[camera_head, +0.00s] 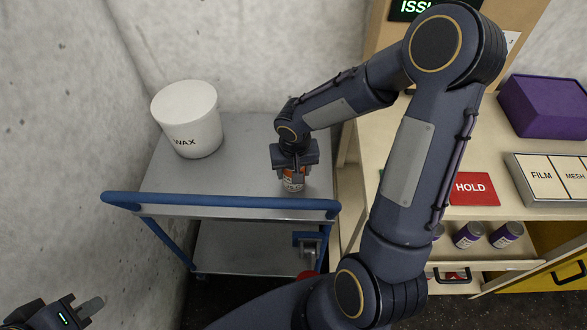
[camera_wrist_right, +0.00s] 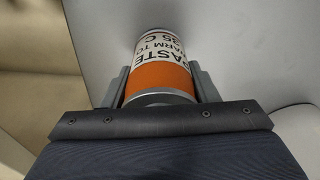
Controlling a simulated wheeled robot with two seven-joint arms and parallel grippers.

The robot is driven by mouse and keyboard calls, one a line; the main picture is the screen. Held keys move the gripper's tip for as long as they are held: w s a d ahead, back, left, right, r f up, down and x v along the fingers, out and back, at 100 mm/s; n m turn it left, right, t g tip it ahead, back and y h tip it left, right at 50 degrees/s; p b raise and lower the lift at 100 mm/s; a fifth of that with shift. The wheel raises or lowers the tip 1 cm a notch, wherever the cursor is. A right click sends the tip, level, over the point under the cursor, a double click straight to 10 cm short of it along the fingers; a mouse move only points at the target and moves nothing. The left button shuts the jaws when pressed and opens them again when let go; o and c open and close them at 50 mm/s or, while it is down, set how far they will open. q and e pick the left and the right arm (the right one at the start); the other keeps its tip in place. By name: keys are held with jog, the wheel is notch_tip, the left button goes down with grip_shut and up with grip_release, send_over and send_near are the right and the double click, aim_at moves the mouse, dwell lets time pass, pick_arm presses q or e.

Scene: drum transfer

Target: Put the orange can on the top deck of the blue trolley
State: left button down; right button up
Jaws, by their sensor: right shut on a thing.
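The orange can (camera_head: 293,183) has a white label and is between the fingers of my right gripper (camera_head: 292,170). The right gripper is shut on it, and in the right wrist view the can (camera_wrist_right: 162,78) sits between both fingers (camera_wrist_right: 160,88). The can is over the grey top deck (camera_head: 235,180) of the blue trolley (camera_head: 220,200), near its right front part. I cannot tell whether its base touches the deck. My left gripper (camera_head: 88,308) is at the bottom left corner, away from the trolley, and only partly in view.
A white WAX tub (camera_head: 188,120) stands at the deck's back left. The blue handle runs along the front edge. A counter to the right holds a red HOLD card (camera_head: 473,189), a purple box (camera_head: 545,106) and a FILM/MESH tray (camera_head: 540,200). Purple cans (camera_head: 468,236) stand lower down.

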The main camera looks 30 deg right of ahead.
jog(key=shift+f, duration=0.1)
jog(key=o, duration=0.9)
jog(key=shift+f, duration=0.1)
jog(key=o, duration=0.4)
jog(key=shift+r, duration=0.3)
jog(key=r, duration=0.4)
jog(key=s+r, duration=0.1)
jog(key=r, duration=0.2)
jog(key=r+p, duration=0.1)
jog(key=r, duration=0.3)
jog(key=shift+s+a+r, duration=0.25)
jog(key=shift+r, duration=0.1)
jog(key=s+a+r+t+y, duration=0.1)
jog(key=s+r, duration=0.1)
jog(key=s, duration=0.3)
jog(key=s+a+r+n+t+y, duration=0.1)
jog(key=s, duration=0.4)
jog(key=s+a+r+n+t+y, duration=0.1)
jog(key=s+r+t+y, duration=0.1)
jog(key=s, duration=0.4)
jog(key=shift+a+r, duration=0.3)
jog(key=shift+a, duration=0.05)
